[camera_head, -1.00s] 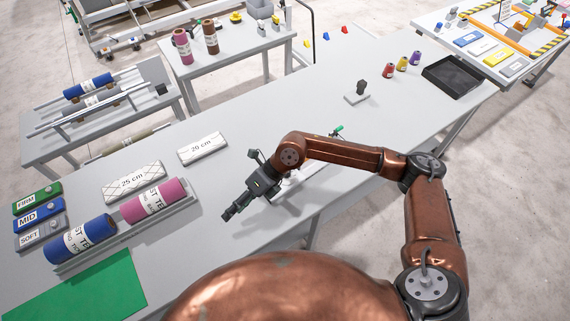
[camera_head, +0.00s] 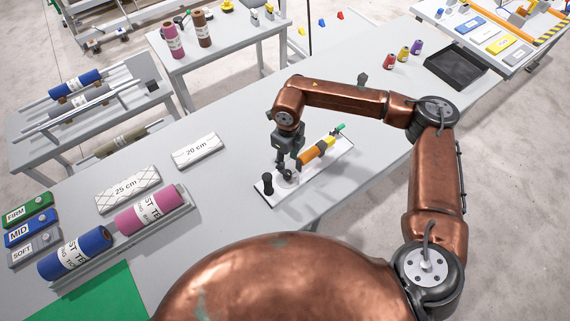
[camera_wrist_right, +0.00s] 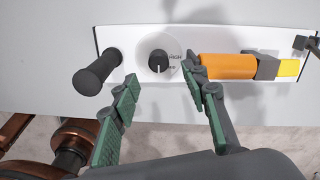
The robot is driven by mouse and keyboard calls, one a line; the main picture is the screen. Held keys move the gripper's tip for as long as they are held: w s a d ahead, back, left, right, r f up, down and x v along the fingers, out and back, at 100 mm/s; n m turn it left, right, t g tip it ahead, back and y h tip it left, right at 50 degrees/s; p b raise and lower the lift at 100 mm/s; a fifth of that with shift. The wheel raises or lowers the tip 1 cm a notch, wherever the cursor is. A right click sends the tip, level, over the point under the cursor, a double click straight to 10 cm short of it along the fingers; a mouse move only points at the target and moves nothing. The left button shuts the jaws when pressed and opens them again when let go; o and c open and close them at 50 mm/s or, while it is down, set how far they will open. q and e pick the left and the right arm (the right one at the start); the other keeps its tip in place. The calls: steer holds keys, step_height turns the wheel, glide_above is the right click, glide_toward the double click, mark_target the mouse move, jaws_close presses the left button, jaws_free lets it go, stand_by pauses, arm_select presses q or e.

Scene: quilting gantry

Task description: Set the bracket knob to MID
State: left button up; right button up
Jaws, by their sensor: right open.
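The bracket is a white plate (camera_head: 335,172) on the long grey table, and its plate also shows in the right wrist view (camera_wrist_right: 215,42). It carries a black upright handle (camera_wrist_right: 97,72), a black round knob (camera_wrist_right: 159,62) and an orange cylinder (camera_wrist_right: 227,67). The knob's white pointer line points down in the right wrist view. HIGH is printed to its upper right; a smaller label below that is too blurred to read. My right gripper (camera_head: 287,168) is over the knob, its green fingers (camera_wrist_right: 160,78) open and empty. The knob shows between and just past the fingertips. My left gripper is not in view.
Pink and blue rolls (camera_head: 75,255) lie in a tray at the left, near FIRM, MID and SOFT blocks (camera_head: 30,232). White 25 cm (camera_head: 128,190) and 20 cm (camera_head: 197,150) pieces lie behind. A black tray (camera_head: 455,70) and small spools (camera_head: 403,54) are at the right back.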

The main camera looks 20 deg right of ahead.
mark_target(287, 172)
step_height(287, 172, down, 2)
steer(key=shift+s+f, duration=0.1)
steer(key=shift+f, duration=0.05)
step_height(287, 172, down, 4)
steer(key=shift+a+f, duration=0.15)
steer(key=shift+f, duration=0.4)
steer(key=shift+c, duration=1.3)
steer(key=c, duration=0.6)
jaws_close()
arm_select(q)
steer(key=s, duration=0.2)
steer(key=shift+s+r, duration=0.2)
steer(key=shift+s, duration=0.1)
